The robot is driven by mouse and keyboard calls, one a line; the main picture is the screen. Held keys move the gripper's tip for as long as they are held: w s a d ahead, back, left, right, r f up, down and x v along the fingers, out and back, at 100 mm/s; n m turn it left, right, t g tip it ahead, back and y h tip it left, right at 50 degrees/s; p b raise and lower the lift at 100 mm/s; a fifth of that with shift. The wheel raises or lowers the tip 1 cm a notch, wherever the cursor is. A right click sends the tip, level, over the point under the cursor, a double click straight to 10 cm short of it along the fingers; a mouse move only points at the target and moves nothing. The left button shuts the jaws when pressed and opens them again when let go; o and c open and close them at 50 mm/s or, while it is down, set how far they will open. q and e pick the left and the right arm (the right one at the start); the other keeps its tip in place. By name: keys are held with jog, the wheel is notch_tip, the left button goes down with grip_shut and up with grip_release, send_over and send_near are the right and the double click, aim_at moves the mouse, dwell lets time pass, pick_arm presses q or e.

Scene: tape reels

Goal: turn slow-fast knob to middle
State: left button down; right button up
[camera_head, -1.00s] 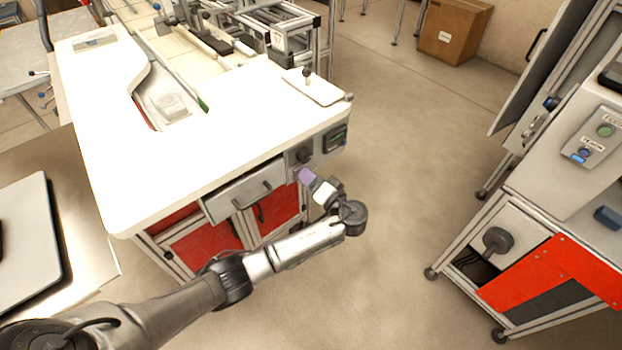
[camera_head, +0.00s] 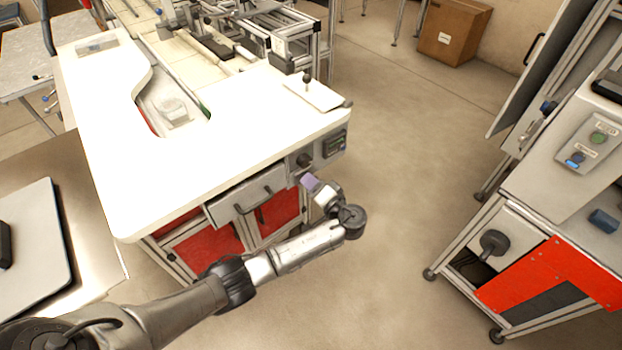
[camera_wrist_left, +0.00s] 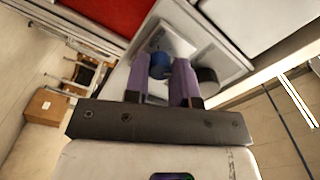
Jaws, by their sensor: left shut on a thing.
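My left gripper (camera_head: 303,177) reaches the front of the white-topped workbench, at the control panel below the tabletop's right corner. In the left wrist view, its two purple fingers (camera_wrist_left: 161,72) are shut on a blue knob (camera_wrist_left: 160,65) on a grey panel (camera_wrist_left: 207,50). A black round knob (camera_wrist_left: 206,81) sits just right of the fingers. A dark round knob (camera_head: 304,160) also shows above the gripper in the head view. The blue knob is hidden there by the fingers. No slow-fast label or pointer mark is readable. My right gripper is not in view.
The workbench's white top (camera_head: 200,165) overhangs the panel. A drawer (camera_head: 245,195) and red doors (camera_head: 211,248) lie left of my gripper. A dark display (camera_head: 334,144) is to its right. Open floor (camera_head: 400,170) separates the bench from a machine with a red panel (camera_head: 545,277).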

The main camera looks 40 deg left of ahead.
pick_arm(q)
jog(key=m+p, duration=0.6)
jog(key=m, duration=0.1)
jog(key=shift+r+p, duration=0.1)
jog(key=shift+p, duration=0.3)
dwell(0.4)
jog(key=c, duration=0.9)
grip_release()
jog(key=shift+c, duration=0.2)
jog(key=s+d, duration=0.2)
jog(key=d, duration=1.1)
jog(key=shift+s+d+p, duration=0.25)
jog(key=shift+d+p, duration=0.1)
